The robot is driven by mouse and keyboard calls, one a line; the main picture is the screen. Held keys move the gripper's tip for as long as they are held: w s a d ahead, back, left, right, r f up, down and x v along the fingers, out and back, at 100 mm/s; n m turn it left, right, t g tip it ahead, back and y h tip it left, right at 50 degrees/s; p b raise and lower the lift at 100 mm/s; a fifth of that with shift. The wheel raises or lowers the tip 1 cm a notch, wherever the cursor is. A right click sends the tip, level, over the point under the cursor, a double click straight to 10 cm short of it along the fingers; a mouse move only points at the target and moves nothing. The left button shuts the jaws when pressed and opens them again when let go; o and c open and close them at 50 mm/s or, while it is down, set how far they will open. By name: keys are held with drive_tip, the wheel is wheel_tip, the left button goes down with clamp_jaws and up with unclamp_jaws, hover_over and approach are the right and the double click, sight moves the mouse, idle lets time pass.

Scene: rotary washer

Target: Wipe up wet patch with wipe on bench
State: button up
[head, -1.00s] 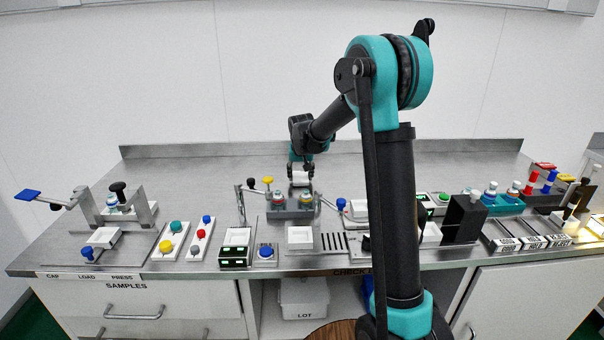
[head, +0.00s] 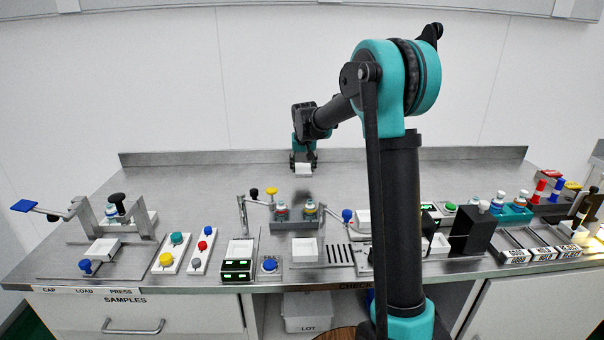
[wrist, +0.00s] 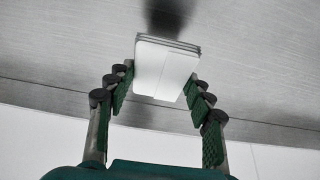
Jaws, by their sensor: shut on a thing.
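My gripper (head: 303,160) is over the back part of the bench in the head view. It is shut on a white wipe (head: 303,170), a flat folded pad. In the wrist view the wipe (wrist: 165,68) sits between the two green-padded fingers of my gripper (wrist: 162,80). The wipe appears to be held above the grey metal bench (head: 200,185). A dark blurred patch (wrist: 168,14) shows on the bench beyond the wipe in the wrist view. I cannot tell whether it is the wet patch or a shadow.
A fixture with two capped vials (head: 296,222) stands in front of my gripper. A lever press (head: 118,225) is at left, button panels (head: 173,252) beside it. A dark block (head: 470,231) and vial rack (head: 510,213) are at right. The back of the bench is mostly clear.

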drive_tip(key=shift+r, duration=1.35)
